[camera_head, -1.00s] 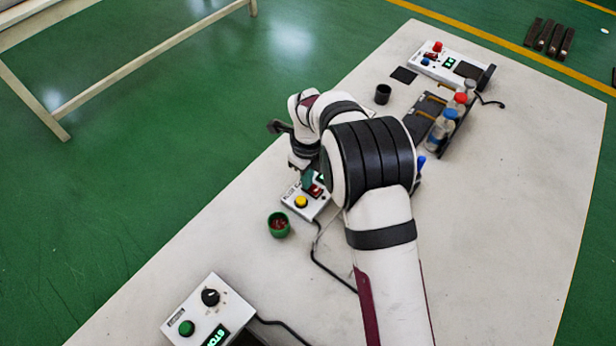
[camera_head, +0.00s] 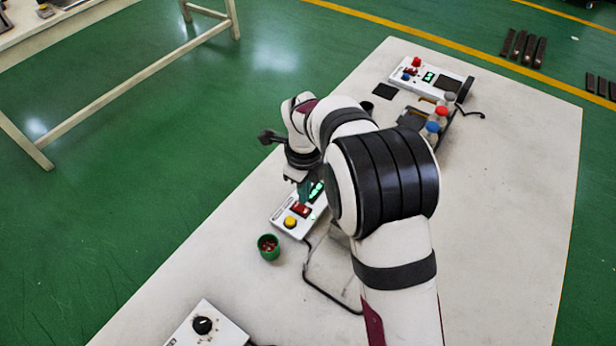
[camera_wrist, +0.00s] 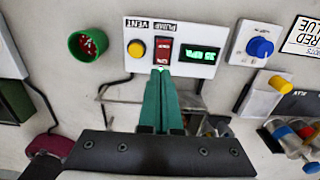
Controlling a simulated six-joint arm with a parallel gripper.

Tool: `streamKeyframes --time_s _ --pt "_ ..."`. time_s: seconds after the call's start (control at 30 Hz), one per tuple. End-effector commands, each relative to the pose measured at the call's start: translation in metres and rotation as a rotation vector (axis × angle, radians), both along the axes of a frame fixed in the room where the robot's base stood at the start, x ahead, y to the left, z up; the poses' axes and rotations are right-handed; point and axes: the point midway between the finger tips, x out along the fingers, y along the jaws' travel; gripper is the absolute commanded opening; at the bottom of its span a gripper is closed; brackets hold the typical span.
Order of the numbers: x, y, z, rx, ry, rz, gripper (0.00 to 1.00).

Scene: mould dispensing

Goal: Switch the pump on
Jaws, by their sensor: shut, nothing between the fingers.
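The pump box is a small white box (camera_head: 281,221) near the table's left edge. It has a yellow button (camera_head: 290,221) labelled VENT, a red rocker switch (camera_head: 300,210) labelled PUMP and a lit green display (camera_head: 316,190). In the wrist view, the red switch (camera_wrist: 163,52) sits between the yellow button (camera_wrist: 136,48) and the display (camera_wrist: 196,55). My gripper (camera_wrist: 160,70) is shut and empty, its green fingertips at the lower end of the switch. I cannot tell whether they touch it. In the head view, my gripper (camera_head: 304,194) is beside the switch.
A green cup (camera_head: 268,253) with reddish-brown contents stands close to the pump box. A black-knobbed box (camera_head: 210,327) is at the bottom. Bottles (camera_head: 436,120) and another control box (camera_head: 430,78) stand at the far end. Dark cables lie near the pump box.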

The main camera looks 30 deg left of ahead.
Motion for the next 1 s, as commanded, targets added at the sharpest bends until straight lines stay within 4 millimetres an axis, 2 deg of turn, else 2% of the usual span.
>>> streamKeyframes --time_s 0.03,0.2,0.4,0.57,1.0 --pt "0.001 -0.002 0.013 0.003 -0.003 -0.001 0.0" --pt "0.0 -0.009 0.053 0.003 -0.003 -0.001 0.0" --pt "0.0 -0.016 0.084 0.002 -0.001 0.0 0.0" --pt "0.0 -0.018 0.092 0.001 -0.001 -0.001 0.0" --pt "0.001 -0.02 0.093 0.001 0.0 0.005 0.0"
